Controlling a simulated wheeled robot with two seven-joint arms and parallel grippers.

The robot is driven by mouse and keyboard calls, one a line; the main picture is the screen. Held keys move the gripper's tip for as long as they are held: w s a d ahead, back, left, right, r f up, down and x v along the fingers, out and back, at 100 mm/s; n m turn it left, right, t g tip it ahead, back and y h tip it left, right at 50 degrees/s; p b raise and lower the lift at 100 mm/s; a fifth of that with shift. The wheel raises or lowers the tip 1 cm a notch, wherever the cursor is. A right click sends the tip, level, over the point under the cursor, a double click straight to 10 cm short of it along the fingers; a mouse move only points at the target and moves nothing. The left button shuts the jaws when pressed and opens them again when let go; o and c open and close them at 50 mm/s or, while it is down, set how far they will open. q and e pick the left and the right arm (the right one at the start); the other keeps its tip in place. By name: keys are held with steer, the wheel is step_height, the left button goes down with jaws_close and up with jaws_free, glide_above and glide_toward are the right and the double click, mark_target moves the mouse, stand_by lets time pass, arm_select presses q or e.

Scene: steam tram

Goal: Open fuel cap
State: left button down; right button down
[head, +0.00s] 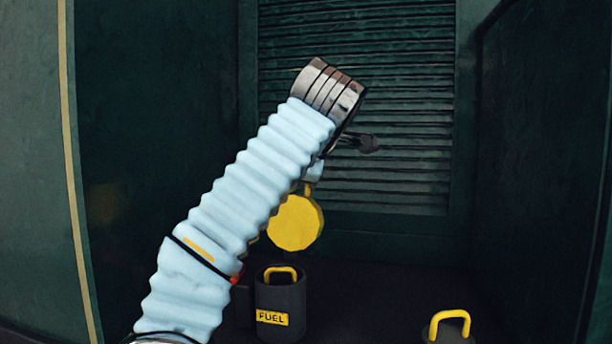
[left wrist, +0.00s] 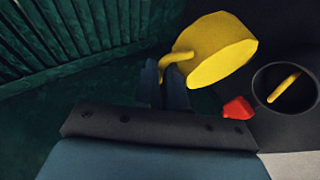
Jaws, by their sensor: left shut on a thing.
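The yellow fuel cap (head: 295,222) is a thick round disc with a curved handle. In the head view it hangs tilted above and behind the black fuel container (head: 290,300) labelled FUEL. In the left wrist view my left gripper (left wrist: 165,76) is shut on the handle of the cap (left wrist: 222,52). The container (left wrist: 262,108) is to the right there, its round top apart from the cap, with a yellow bar inside the rim. In the head view my pale blue left arm hides most of the gripper. My right gripper is in neither view.
A red piece (left wrist: 237,107) sits beside the container. Another dark container with a yellow handle (head: 450,318) stands at the lower right. A dark green slatted panel (head: 400,130) is behind, with walls on both sides. Floor between the containers looks clear.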

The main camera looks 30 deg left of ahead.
arm_select(q)
steer(key=shift+w+a+r, duration=0.1)
steer(key=shift+a+r, duration=0.15)
steer(key=shift+r, duration=0.25)
steer(key=c, duration=1.2)
jaws_free()
steer(key=shift+f, duration=0.15)
steer(key=shift+d, duration=0.15)
steer(key=shift+s+d+r+b, duration=0.15)
steer(key=shift+s+d+r, duration=0.3)
steer(key=shift+s+d, duration=1.45)
steer(key=shift+s+d+r+b, duration=0.15)
steer(key=shift+s+d+r, duration=0.35)
steer(key=shift+s+d, duration=1.45)
steer(key=shift+s+d+r+b, duration=0.15)
steer(key=shift+s+d+r, duration=0.3)
steer(key=shift+s+d, duration=1.45)
